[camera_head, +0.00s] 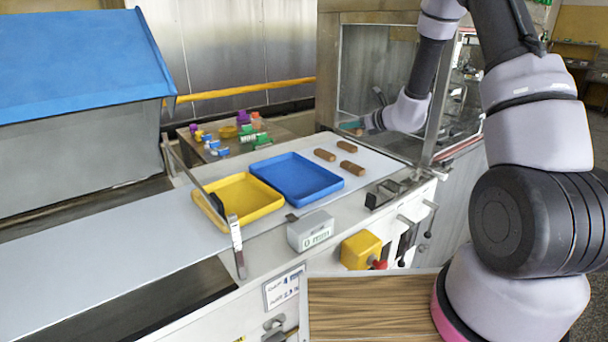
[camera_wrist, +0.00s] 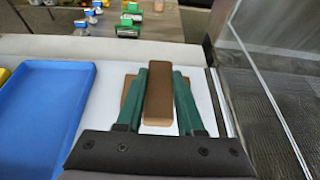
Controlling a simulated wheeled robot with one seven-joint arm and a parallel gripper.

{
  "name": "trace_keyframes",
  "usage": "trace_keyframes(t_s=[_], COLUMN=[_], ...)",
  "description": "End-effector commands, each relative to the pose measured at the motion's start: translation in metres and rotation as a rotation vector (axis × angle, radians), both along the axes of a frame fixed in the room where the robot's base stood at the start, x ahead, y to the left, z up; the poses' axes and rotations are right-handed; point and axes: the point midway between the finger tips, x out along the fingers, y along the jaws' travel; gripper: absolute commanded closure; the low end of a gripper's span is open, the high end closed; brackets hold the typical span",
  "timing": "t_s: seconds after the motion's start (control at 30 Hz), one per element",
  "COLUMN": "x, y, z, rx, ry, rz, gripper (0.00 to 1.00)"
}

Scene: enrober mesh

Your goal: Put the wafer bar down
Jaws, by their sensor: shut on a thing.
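In the wrist view, a brown wafer bar (camera_wrist: 159,92) is held lengthwise between the green fingers of my gripper (camera_wrist: 160,98). My gripper is shut on it, over the white belt surface. Brown edges of another bar (camera_wrist: 128,88) show beyond the fingers, partly hidden by them. In the head view, my gripper (camera_head: 351,128) is small and far off, near the glass-sided enclosure. The held bar cannot be made out clearly there. Brown bars lie on the white belt: one at left (camera_head: 325,155), one behind (camera_head: 347,146) and one in front (camera_head: 352,167).
An empty blue tray (camera_head: 297,178) and an empty yellow tray (camera_head: 250,199) stand left of the bars. The glass enclosure (camera_head: 376,69) is close at right. A grey box (camera_head: 310,231) sits on the near edge. Long bare belt (camera_head: 120,245) lies left.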

Motion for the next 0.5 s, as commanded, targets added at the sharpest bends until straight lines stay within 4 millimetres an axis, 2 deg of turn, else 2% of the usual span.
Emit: trace_keyframes(t_s=[0.1,0.23,0.5], x=[0.003,0.004,0.004], y=[0.008,0.008,0.008], z=[-0.023,-0.046,-0.069], rx=[0.001,0.002,0.002], ry=[0.006,0.005,0.002], rz=[0.021,0.02,0.019], gripper=[0.94,0.94,0.94])
